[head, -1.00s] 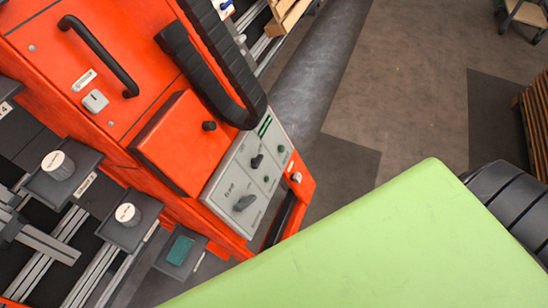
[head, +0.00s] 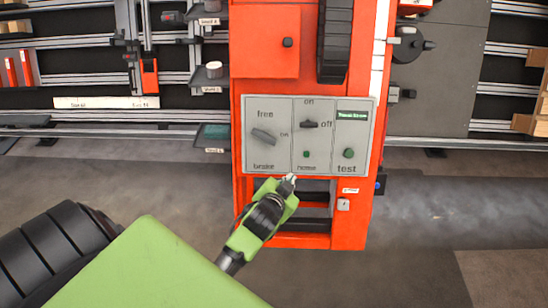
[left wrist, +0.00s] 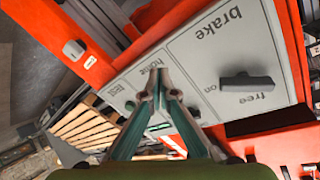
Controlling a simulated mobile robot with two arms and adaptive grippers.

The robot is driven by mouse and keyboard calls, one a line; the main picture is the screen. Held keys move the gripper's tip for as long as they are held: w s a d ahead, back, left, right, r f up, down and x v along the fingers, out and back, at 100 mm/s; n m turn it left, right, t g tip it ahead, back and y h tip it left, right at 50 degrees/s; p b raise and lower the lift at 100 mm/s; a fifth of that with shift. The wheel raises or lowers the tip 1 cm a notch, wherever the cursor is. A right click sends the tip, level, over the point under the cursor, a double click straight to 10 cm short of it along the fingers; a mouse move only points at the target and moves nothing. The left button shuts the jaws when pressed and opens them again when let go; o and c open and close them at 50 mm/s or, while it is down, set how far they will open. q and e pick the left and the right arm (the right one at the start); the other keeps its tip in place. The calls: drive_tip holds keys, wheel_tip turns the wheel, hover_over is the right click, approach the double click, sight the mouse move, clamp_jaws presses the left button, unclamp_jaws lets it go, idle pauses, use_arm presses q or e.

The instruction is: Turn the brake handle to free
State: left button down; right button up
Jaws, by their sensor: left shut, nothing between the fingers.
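The brake handle (head: 263,137) is a dark grey bar on the left part of the grey control panel (head: 283,163). In the head view it lies nearly level, its right end slightly lower, with "free" above it and "on" to its right. In the left wrist view the handle (left wrist: 247,82) appears upside down, right of the fingers. My left gripper (head: 290,180) is shut and empty, in front of the panel's lower edge, below and right of the handle. It appears apart from the handle; its fingers (left wrist: 160,95) also show in the wrist view. My right gripper is out of view.
The panel also carries an on/off switch (head: 310,124), a home button (head: 306,154) and a test button (head: 348,153). An orange cabinet (head: 350,225) surrounds it. Shelf rails stand on both sides. Floor is clear at the lower right.

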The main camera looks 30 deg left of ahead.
sight(264, 137)
use_arm(q)
drive_tip(key=s+a+r+n+t+y+b, duration=0.1)
drive_tip(key=a+r+n+t+y+b, duration=0.3)
drive_tip(key=r, duration=0.9)
drive_tip(key=w+a+b, duration=0.1)
drive_tip(key=w, duration=0.1)
drive_tip(key=w+a+f+m+b, duration=0.1)
drive_tip(key=w+a, duration=0.1)
drive_tip(key=w, duration=0.1)
drive_tip(key=w+a+m+g+h, duration=0.1)
drive_tip(key=w, duration=0.2)
drive_tip(key=shift+w+a+f+b, duration=0.2)
drive_tip(key=shift+a+f+b, duration=0.15)
drive_tip(key=shift+b, duration=0.05)
drive_tip(key=shift+s+a+f+b, duration=0.25)
drive_tip(key=shift+s+f+b, duration=0.15)
drive_tip(key=shift+s+f, duration=0.85)
drive_tip(key=shift+f, duration=0.3)
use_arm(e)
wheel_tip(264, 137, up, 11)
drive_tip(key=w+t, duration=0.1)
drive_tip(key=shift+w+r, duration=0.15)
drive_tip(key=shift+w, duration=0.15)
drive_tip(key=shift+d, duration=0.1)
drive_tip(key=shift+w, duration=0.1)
